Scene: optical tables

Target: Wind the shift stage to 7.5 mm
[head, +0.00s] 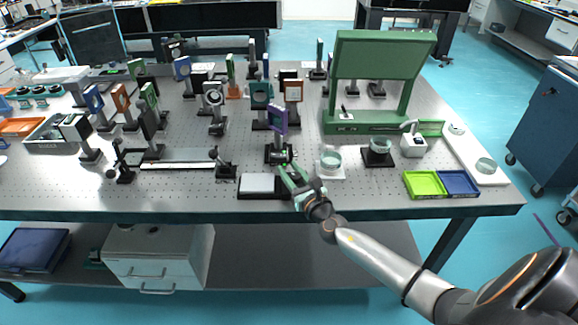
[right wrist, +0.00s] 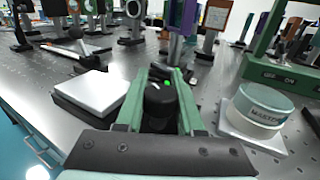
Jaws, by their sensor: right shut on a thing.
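The shift stage (head: 279,154) is a small black stage near the table's front edge, under an upright purple-framed plate (head: 278,119). Its black round knob (right wrist: 160,100) faces me in the right wrist view, with a small green mark or light beyond it. My right gripper (head: 288,171) reaches in from the front right. Its green fingers (right wrist: 158,98) lie on both sides of the knob, and it is shut on it. I cannot read a scale or a millimetre value. My left gripper is not in view.
A white-topped black pad (head: 262,184) lies just left of my right gripper. A round glass dish (head: 331,160) on a white base stands close on its right. Several post-mounted optics stand behind. Green and blue trays (head: 425,185) lie at the right front.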

